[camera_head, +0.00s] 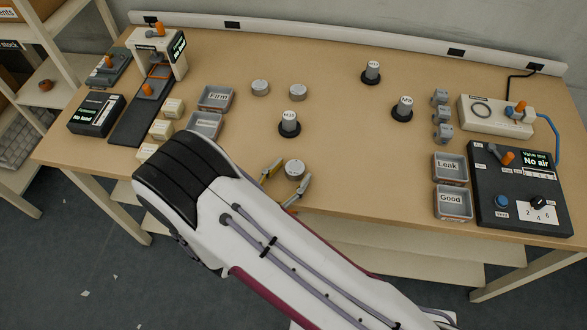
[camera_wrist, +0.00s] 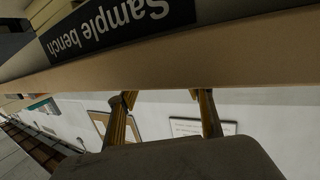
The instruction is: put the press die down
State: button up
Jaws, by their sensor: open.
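My gripper (camera_head: 287,176) is open, its two yellowish fingers spread apart over the near part of the bench. A short grey cylinder with a pale, marked top (camera_head: 295,169) shows between and just beyond the fingertips; I cannot tell whether it touches them. In the wrist view the open fingers (camera_wrist: 164,105) show with nothing visible between them. Three grey knobbed pieces on black bases stand upright on the bench: one near the middle (camera_head: 289,124), one farther back (camera_head: 371,72) and one to the right (camera_head: 402,108). Which piece is the press die cannot be told.
The bench (camera_head: 340,130) has clear room in its middle. Two more short cylinders (camera_head: 260,88) (camera_head: 289,90) stand at the back. Grey trays (camera_head: 215,98) and a small press (camera_head: 158,48) are left. Leak and Good trays (camera_head: 451,168) (camera_head: 453,203) and a valve box (camera_head: 520,185) are right.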

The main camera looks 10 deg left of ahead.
aim_at(276, 194)
jog(key=s, duration=0.1)
jog(key=s+a+r, duration=0.1)
jog(key=shift+s+a, duration=0.3)
jog(key=shift+v, duration=1.1)
jog(key=shift+o, duration=0.6)
jog(key=shift+r, duration=0.1)
